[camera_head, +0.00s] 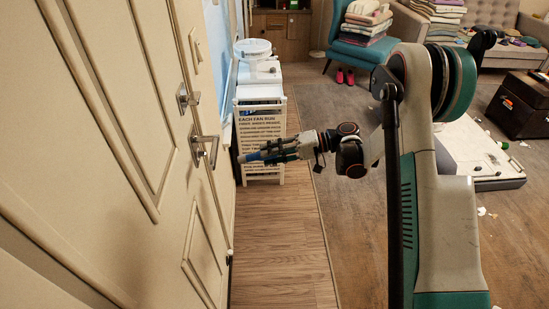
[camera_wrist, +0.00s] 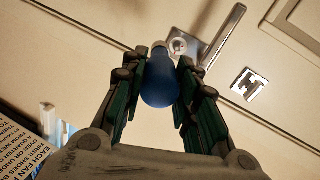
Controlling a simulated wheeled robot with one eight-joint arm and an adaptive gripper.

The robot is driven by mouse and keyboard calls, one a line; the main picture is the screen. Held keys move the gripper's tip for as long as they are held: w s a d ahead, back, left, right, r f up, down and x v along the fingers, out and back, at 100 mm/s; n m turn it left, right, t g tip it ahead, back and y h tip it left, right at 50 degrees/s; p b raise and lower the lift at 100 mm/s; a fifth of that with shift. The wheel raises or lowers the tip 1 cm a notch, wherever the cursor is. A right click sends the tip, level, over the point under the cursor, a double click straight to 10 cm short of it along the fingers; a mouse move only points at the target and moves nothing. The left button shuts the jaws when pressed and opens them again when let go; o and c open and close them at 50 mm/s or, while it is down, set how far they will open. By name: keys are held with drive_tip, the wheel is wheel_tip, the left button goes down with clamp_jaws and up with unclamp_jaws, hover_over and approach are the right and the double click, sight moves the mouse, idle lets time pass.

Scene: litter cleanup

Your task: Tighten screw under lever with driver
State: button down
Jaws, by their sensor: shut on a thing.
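The driver's blue handle (camera_wrist: 160,83) is between the fingers of my gripper (camera_wrist: 162,70) in the wrist view, and the fingers are shut on it. Its far end points toward the door plate; its tip is hidden. The metal lever (camera_wrist: 222,38) is just beyond it, up and to the right. A small round metal part (camera_wrist: 177,46) sits on the plate by the lever's root; I cannot tell whether it is the screw. In the head view, my gripper (camera_head: 272,153) holds the driver (camera_head: 250,157) to the right of the lever (camera_head: 205,143), apart from the door.
The cream door (camera_head: 110,150) fills the left side. A second metal fitting (camera_head: 186,97) is above the lever, also seen in the wrist view (camera_wrist: 247,84). A white stand with a lettered sign (camera_head: 261,125) is behind my gripper. The wooden floor (camera_head: 275,240) below is clear.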

sight(239, 156)
drive_tip(key=shift+w+d+f+y+b, duration=0.2)
drive_tip(key=shift+w+y+b, duration=0.1)
drive_tip(key=shift+y, duration=0.2)
drive_tip(key=shift+w+d+f+y+b, duration=0.15)
drive_tip(key=shift+w+y+b, duration=0.15)
drive_tip(key=shift+y, duration=0.2)
drive_tip(key=shift+d+r+y, duration=0.25)
drive_tip(key=shift+y, duration=0.05)
drive_tip(key=shift+w+a, duration=0.15)
drive_tip(key=shift+a, duration=4.8)
drive_tip(key=shift+a, duration=0.45)
drive_tip(key=shift+a, duration=0.35)
drive_tip(key=shift+a, duration=0.75)
